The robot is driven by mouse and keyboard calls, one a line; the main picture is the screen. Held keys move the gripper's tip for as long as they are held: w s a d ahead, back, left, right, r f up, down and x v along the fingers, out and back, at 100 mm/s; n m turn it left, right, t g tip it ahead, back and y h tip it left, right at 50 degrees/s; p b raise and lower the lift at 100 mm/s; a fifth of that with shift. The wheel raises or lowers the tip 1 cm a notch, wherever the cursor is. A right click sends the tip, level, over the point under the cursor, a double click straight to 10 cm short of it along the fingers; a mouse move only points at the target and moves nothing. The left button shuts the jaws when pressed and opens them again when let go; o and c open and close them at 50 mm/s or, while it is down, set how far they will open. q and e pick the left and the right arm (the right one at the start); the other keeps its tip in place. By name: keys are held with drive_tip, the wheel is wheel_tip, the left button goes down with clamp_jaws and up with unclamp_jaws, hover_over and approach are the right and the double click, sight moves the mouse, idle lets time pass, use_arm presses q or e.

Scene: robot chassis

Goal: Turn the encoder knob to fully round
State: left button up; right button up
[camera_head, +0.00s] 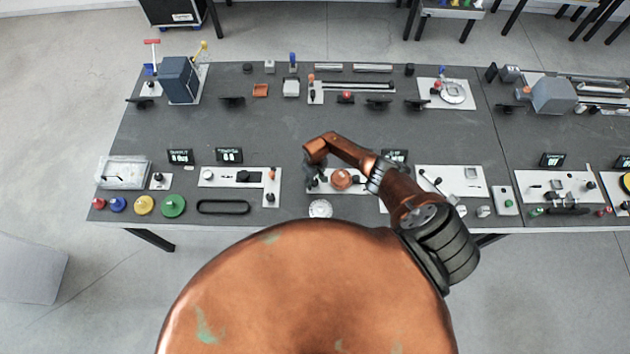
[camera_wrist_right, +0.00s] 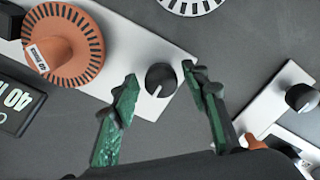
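The white panel (camera_head: 353,187) at the table's front middle bears an orange dial (camera_head: 341,179) with black tick marks around its edge. In the right wrist view the dial (camera_wrist_right: 62,45) carries a raised orange hub with a small label. A round black knob (camera_wrist_right: 161,79) with a pale mark on its rim stands at the other end of this panel (camera_wrist_right: 150,45). I cannot tell which one the encoder knob is. My right gripper (camera_wrist_right: 160,73) is open, with a finger on either side of the black knob and visible gaps. In the head view the right gripper (camera_head: 313,178) is small and blurred. My left gripper is out of view.
A white dial (camera_head: 320,208) lies in front of the panel. A black slot frame (camera_head: 223,207) is to the left. Another white panel (camera_head: 452,180) with switches is to the right.

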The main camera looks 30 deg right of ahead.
sight(315, 182)
idle(0.3)
drive_tip(key=shift+a+r, duration=0.45)
drive_tip(key=shift+r, duration=0.15)
wheel_tip(315, 182, up, 11)
drive_tip(key=shift+d, duration=0.45)
drive_tip(key=shift+f, duration=0.1)
